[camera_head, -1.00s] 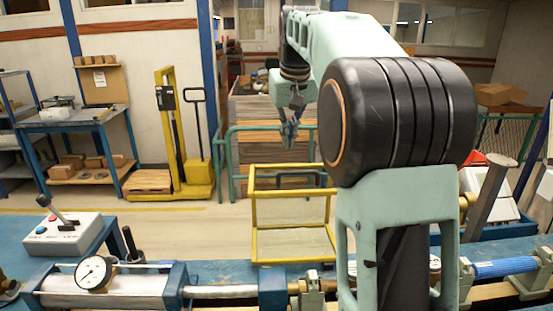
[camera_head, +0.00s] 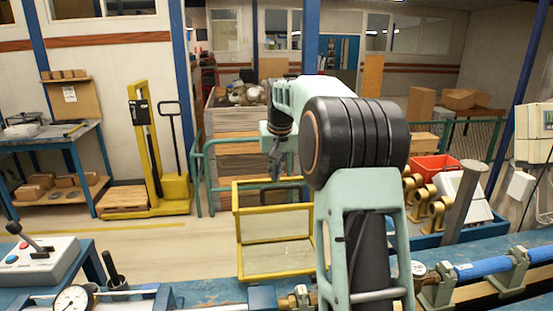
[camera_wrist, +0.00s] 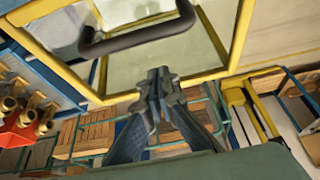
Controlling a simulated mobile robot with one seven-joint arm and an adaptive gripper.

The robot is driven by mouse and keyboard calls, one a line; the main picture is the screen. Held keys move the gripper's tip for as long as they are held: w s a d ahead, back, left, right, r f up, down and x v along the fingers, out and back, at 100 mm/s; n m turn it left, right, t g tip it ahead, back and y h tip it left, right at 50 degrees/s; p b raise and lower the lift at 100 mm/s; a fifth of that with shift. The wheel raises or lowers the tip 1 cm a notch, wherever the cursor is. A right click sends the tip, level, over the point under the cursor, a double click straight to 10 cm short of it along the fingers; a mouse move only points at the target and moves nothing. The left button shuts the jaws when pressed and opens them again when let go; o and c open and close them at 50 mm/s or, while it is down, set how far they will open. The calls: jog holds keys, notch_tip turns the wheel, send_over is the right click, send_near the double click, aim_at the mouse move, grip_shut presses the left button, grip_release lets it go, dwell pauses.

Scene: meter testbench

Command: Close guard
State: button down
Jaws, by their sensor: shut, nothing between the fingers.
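The guard (camera_head: 238,228) is a yellow frame with clear panels, standing up behind the pipe on the blue bench. Its dark handle (camera_wrist: 140,38) crosses the upper part of the wrist view, with the yellow frame behind and around it. My gripper (camera_wrist: 158,75) is shut and empty, its fingertips just below the handle in that picture and apart from it. In the head view my gripper (camera_head: 276,172) hangs near the guard's top edge, small and partly hard to make out. My arm hides the guard's right edge.
A gauge (camera_head: 73,300) and a control box with a lever (camera_head: 38,260) are at the left. A yellow lifter (camera_head: 160,180) and green railing stand behind.

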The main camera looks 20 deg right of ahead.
aim_at(278, 199)
jog(key=s, duration=0.3)
jog(key=shift+a+r, duration=0.25)
jog(key=shift+r, duration=0.05)
jog(key=shift+s+a+f, duration=0.1)
jog(key=shift+s+f, duration=0.05)
jog(key=shift+s, duration=0.25)
jog(key=shift+s, duration=0.1)
